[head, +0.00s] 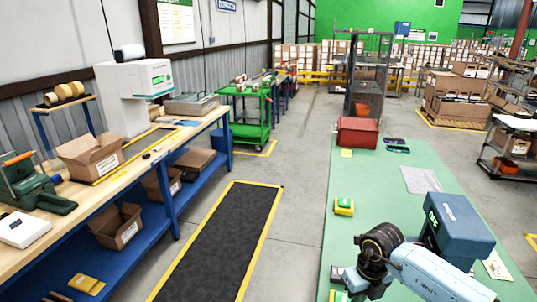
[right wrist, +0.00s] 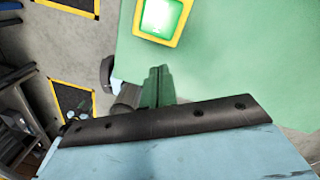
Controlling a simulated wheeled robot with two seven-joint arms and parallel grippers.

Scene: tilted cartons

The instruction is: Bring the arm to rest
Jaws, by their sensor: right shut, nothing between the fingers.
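My right arm (head: 430,272) reaches in from the lower right of the head view, low over the green table (head: 385,180). My right gripper (head: 337,276) is near the table's left edge, in front of a blue box-shaped machine (head: 458,232). In the right wrist view its fingers (right wrist: 158,80) are together with nothing between them. A yellow block with a green top (right wrist: 161,17) lies on the table just beyond the fingertips. My left gripper is in neither view.
A yellow-green block (head: 344,206) and a red toolbox (head: 357,131) are on the table. Another yellow-green block (head: 340,296) shows at the bottom edge. Open cartons sit on the left workbench (head: 150,165) and its shelf. The dark floor mat (head: 225,240) between is clear.

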